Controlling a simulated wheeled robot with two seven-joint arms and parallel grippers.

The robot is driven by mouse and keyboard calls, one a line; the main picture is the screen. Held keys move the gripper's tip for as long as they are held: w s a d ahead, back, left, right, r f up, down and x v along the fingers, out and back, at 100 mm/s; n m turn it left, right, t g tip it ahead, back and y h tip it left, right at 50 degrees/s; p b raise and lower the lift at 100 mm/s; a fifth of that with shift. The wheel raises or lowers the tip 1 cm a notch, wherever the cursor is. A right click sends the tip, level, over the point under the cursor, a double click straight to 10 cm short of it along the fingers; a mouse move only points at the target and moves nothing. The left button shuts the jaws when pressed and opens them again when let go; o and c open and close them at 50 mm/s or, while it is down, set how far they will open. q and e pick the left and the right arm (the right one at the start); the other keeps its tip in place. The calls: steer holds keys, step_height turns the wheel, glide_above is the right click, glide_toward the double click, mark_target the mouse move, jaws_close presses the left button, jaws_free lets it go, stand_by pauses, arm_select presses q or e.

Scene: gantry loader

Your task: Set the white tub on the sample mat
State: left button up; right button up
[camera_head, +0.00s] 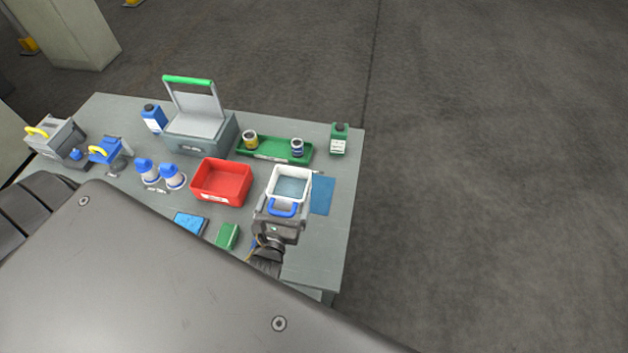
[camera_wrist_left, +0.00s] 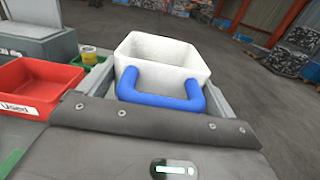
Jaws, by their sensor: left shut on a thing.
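The white tub (camera_head: 289,170), an open box with a blue handle (camera_head: 283,209), is at the right part of the table. My left gripper (camera_head: 282,213) is shut on the tub at its blue handle. In the left wrist view the white tub (camera_wrist_left: 160,53) looks upright, with its blue handle (camera_wrist_left: 160,98) towards me. The blue sample mat (camera_head: 322,196) shows just right of the tub and is partly hidden by it. I cannot tell whether the tub touches the mat or hangs above it. My right gripper is not in view.
A red bin (camera_head: 222,182) stands left of the tub. A grey case (camera_head: 201,133) is further left. The table's right edge is close to the mat.

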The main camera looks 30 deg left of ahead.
arm_select(q)
steer(key=shift+w+f+b, duration=0.25)
steer(key=shift+w+b, duration=0.05)
steer(key=shift+w, duration=0.05)
steer(key=w+f+b, duration=0.1)
steer(key=w, duration=0.1)
steer(key=w+f+b, duration=0.1)
steer(key=w, duration=0.2)
steer(key=w+d+f+b, duration=0.1)
steer(key=w+f, duration=0.1)
steer(key=w, duration=0.1)
steer(key=shift+w+b, duration=0.15)
steer(key=shift+b, duration=0.15)
steer(key=w+f, duration=0.1)
steer(key=w+f+b, duration=0.2)
steer(key=f, duration=0.1)
steer(key=shift+w+d, duration=0.15)
steer(key=shift+d, duration=0.1)
steer(key=shift+w+f, duration=0.2)
steer(key=shift+w, duration=0.05)
steer(key=shift+w+f, duration=0.3)
steer(key=shift+f, duration=0.05)
steer(key=shift+w+d+f, duration=0.1)
steer(key=shift+w+f, duration=0.05)
steer(key=shift+f, duration=1.5)
